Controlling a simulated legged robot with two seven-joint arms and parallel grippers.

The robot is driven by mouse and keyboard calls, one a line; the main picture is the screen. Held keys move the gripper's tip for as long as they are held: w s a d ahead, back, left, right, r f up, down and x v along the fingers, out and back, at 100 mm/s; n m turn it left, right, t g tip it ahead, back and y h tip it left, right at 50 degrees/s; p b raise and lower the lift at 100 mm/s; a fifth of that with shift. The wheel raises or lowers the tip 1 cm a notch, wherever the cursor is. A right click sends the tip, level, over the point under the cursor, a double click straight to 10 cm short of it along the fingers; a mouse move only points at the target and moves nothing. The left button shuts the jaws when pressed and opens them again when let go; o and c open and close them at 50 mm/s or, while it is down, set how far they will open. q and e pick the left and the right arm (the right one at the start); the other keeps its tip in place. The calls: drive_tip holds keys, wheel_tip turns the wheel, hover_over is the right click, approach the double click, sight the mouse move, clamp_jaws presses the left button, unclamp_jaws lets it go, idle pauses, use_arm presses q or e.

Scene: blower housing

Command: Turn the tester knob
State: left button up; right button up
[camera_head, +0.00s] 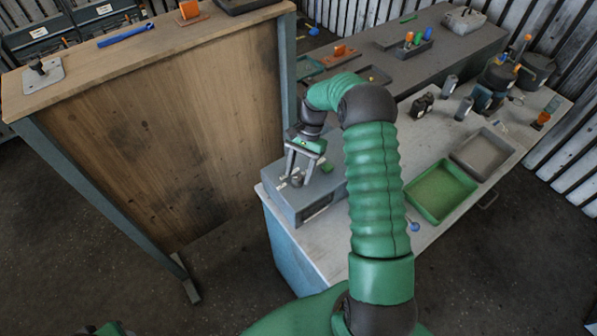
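The tester (312,206) is a grey box on the near left corner of the light workbench, with a dark slot in its front face. A small grey knob (297,181) stands on its top. My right gripper (297,175) points down over the tester, its two fingers spread apart on either side of the knob. The fingers look open, with some gap to the knob; contact is too small to make out. A small green button (327,169) sits on the tester's top to the right. My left gripper is not in view.
A green tray (440,190) and a grey tray (482,153) lie on the workbench to the right. Dark cylinders (464,108) and other parts stand behind. A tall wooden-sided bench (170,130) rises close on the left. My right arm covers the bench's middle.

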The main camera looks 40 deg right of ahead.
drive_tip(key=shift+d, duration=0.1)
drive_tip(key=b+v, duration=0.2)
drive_tip(key=v, duration=1.4)
drive_tip(key=shift+w+d+r, duration=0.2)
drive_tip(key=shift+w+d, duration=0.05)
drive_tip(key=shift+d, duration=0.1)
drive_tip(key=shift+a, duration=0.15)
